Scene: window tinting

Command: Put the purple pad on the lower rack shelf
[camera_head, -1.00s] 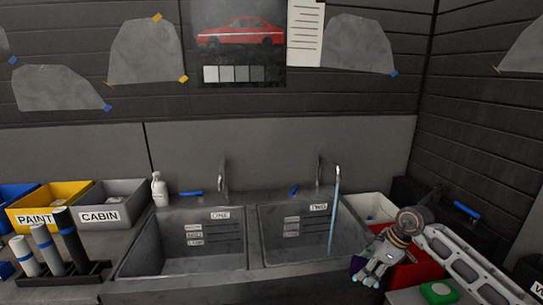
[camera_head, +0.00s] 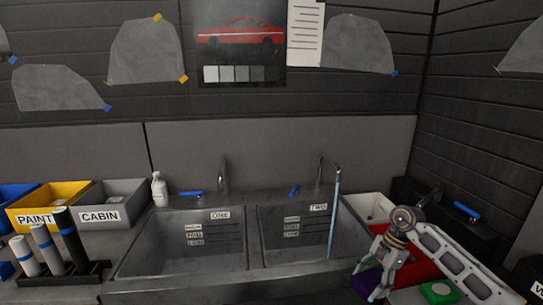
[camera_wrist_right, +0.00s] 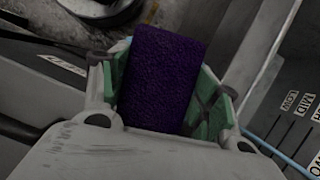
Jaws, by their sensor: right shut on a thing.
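The purple pad (camera_wrist_right: 164,75) is between the fingers of my right gripper in the right wrist view, with green finger linings on both sides. In the head view the pad (camera_head: 366,281) shows partly beside the fingers. My right gripper (camera_head: 378,284) is shut on it, to the right of the right-hand sink basin, in front of the red bin. It points down toward the counter's front edge. The lower rack shelf cannot be made out in these frames. My left gripper is not in view.
Two sink basins, ONE (camera_head: 190,240) and TWO (camera_head: 300,228), fill the middle. A white bin (camera_head: 368,208) and a red bin (camera_head: 420,268) stand at right, with a green pad (camera_head: 438,291) nearby. Yellow (camera_head: 50,205) and grey (camera_head: 112,205) bins and upright rolls (camera_head: 68,232) stand at left.

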